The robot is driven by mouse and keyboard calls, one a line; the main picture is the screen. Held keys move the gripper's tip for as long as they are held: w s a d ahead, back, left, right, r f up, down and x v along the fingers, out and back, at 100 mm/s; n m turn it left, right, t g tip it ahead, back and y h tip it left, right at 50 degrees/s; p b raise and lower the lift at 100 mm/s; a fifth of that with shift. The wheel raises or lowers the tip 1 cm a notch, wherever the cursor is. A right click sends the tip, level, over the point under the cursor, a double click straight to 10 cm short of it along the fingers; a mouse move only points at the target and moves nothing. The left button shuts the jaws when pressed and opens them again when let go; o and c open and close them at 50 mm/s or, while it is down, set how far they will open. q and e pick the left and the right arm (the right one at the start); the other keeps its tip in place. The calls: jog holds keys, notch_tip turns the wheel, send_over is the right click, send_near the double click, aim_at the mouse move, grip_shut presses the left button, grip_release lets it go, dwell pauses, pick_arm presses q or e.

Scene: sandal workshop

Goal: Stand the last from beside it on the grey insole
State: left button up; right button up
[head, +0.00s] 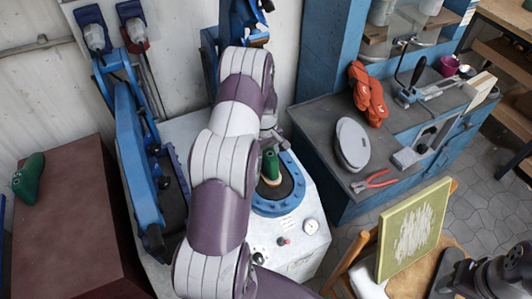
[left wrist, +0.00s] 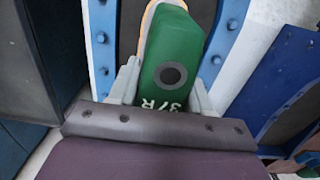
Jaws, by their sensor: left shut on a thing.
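A green last (head: 270,166) stands within a blue bolted ring (head: 283,206) on the pale machine. In the left wrist view the last (left wrist: 172,65) shows a dark round hole and the mark "37 R". My left gripper (left wrist: 160,92) is shut on it, one finger on each side. A thin tan-edged piece (left wrist: 150,14) shows at its far end; whether this is the grey insole, and whether the last touches it, I cannot tell. My right gripper (head: 452,274) is partly in view at the bottom right, its jaws unclear.
Another green last (head: 28,178) lies on the brown table (head: 62,225) at left. The workbench at right holds a grey oval piece (head: 352,143), an orange cloth (head: 367,94) and red pliers (head: 376,181). A framed screen (head: 413,228) leans on a chair. Blue machine arms (head: 137,160) stand close left.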

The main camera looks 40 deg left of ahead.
pick_arm(q)
jog(key=o, duration=1.1)
jog(key=r+b, duration=0.1)
jog(key=r, duration=0.7)
jog(key=r+b, duration=0.1)
jog(key=r, duration=0.3)
jog(key=shift+w+a+r+b, duration=0.1)
jog(key=shift+a+r+b, duration=0.2)
jog(key=shift+r+b, duration=0.05)
